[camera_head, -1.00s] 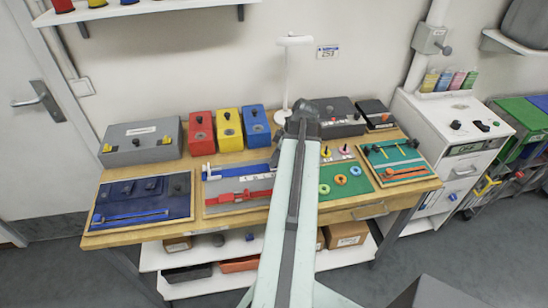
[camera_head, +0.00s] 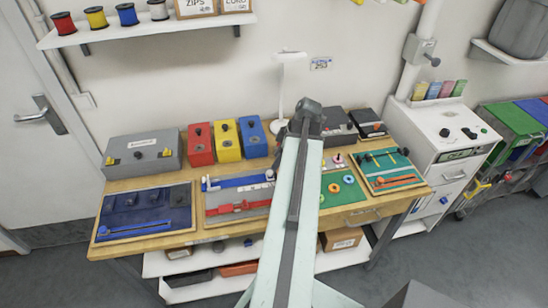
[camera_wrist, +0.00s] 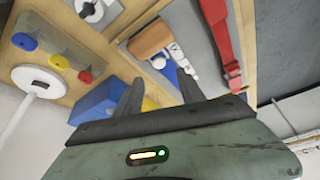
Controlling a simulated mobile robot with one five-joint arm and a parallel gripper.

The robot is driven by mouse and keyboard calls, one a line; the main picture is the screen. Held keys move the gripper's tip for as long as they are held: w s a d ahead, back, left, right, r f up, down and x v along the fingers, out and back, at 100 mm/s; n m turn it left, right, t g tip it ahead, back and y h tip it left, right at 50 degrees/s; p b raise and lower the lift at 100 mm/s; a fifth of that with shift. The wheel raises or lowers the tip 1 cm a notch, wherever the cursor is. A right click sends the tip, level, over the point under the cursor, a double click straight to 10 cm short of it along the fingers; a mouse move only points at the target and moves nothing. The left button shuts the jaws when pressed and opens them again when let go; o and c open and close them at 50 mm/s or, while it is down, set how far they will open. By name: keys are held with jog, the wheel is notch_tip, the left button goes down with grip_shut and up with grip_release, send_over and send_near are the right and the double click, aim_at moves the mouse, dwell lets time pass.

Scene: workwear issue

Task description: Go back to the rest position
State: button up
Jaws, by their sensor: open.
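My gripper (camera_wrist: 160,92) is open, with its two dark fingers apart and nothing visible between them in the wrist view. In the head view my arm rises in front of the wooden bench (camera_head: 150,243) and hides part of its middle, and the fingers are hidden there. In the wrist view the fingers point towards the bench top, with a blue box (camera_wrist: 97,108) beside the left finger. A grey board with a red strap (camera_wrist: 226,45) shows beyond them.
Red (camera_head: 200,148), yellow (camera_head: 227,142) and blue (camera_head: 253,138) boxes stand at the bench's back. A white lamp (camera_head: 281,125) stands behind my arm. A white cabinet (camera_head: 445,145) is at right. A shelf with spools (camera_head: 127,15) hangs above. Grey floor (camera_head: 450,260) is clear at front right.

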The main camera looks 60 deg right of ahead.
jog(key=shift+s+r, duration=0.1)
jog(key=shift+r, duration=0.15)
jog(key=w+a+n+g+y, duration=0.2)
jog(key=w+a+n, duration=0.4)
jog(key=w+a, duration=1.7)
jog(key=a+f+m+g+h, duration=0.1)
jog(key=a+m, duration=0.9)
jog(key=a, duration=1.6)
jog(key=g+h, duration=0.1)
jog(key=h, duration=0.1)
jog(key=shift+a+f+h, duration=0.25)
jog(key=shift+f+h, duration=0.05)
jog(key=shift+f, duration=0.1)
